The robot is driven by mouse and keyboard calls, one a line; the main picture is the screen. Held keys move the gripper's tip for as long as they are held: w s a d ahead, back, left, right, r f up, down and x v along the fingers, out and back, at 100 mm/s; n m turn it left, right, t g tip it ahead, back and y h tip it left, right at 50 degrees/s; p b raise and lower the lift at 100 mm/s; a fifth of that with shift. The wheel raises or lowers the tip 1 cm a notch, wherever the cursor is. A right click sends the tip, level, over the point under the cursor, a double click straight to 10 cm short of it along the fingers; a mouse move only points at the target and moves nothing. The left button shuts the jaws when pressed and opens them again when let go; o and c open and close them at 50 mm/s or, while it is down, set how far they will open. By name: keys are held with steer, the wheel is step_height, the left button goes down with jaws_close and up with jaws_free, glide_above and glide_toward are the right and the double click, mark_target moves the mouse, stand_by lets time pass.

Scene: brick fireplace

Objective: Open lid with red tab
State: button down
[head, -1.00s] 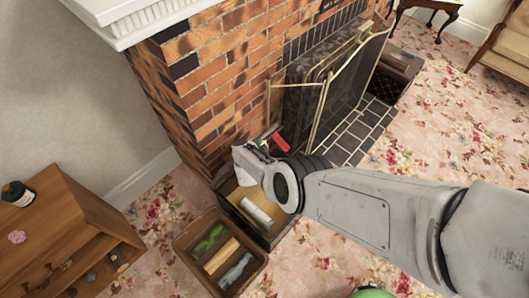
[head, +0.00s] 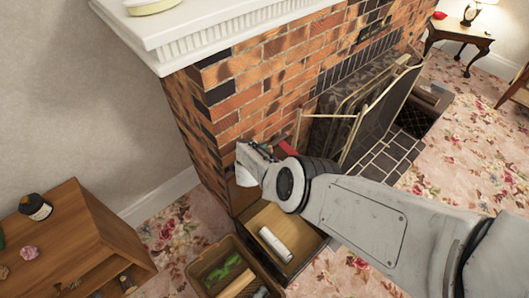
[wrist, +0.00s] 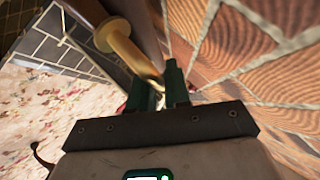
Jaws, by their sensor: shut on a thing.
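A wooden box (head: 300,252) stands open against the brick chimney, with a white cylinder (head: 275,243) inside. Its brown lid (head: 243,198) appears raised, nearly upright, near the bricks, mostly hidden behind my arm. The red tab (head: 287,147) shows beside my wrist, above the box. My gripper (head: 258,150) is up at the lid's top edge by the brick wall. In the wrist view its dark green fingers (wrist: 168,85) are closed in, with thin bits of red beside them. The exact grip on the tab is hidden.
Bricks (head: 240,110) are close behind. A basket (head: 200,272) with a green item sits before the box. A wooden shelf (head: 105,235) is at left.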

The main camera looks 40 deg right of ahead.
steer(key=shift+w+r, duration=0.15)
steer(key=c, duration=1.3)
jaws_free()
steer(key=shift+o, duration=0.4)
steer(key=shift+s+f, duration=0.2)
steer(key=shift+s, duration=0.05)
